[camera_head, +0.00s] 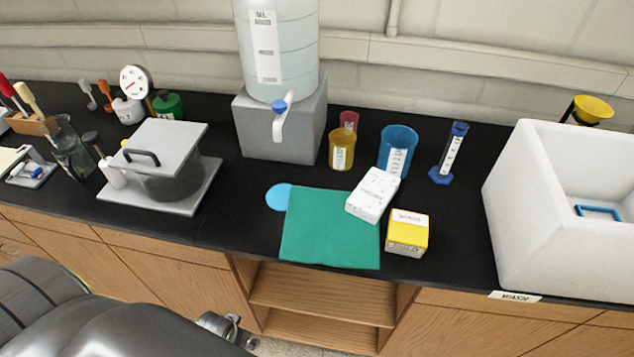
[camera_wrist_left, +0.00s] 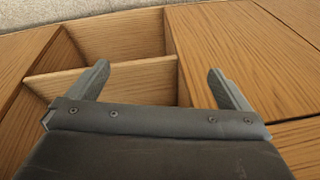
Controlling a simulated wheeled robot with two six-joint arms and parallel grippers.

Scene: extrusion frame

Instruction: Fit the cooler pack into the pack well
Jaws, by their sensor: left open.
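A white speckled block (camera_head: 372,195), which looks like the cooler pack, lies tilted across the upper right corner of the green mat (camera_head: 325,235). A large white open-topped cooler box (camera_head: 530,215) stands at the right end of the bench. A blue rectangular outline (camera_head: 598,211) shows inside it and may be the pack well; its lower part is hidden by the box's wall. My left gripper is low in front of the cabinets, below the bench top and left of the mat. In the left wrist view the gripper (camera_wrist_left: 160,82) is open and empty. My right gripper is not in view.
A yellow box (camera_head: 407,233) stands right beside the white block. Yellow, red and blue beakers (camera_head: 398,150) and a blue-based cylinder (camera_head: 450,155) stand behind. A water dispenser (camera_head: 280,120) and a grey-lidded apparatus (camera_head: 165,165) are further left. Bare bench lies between yellow box and cooler.

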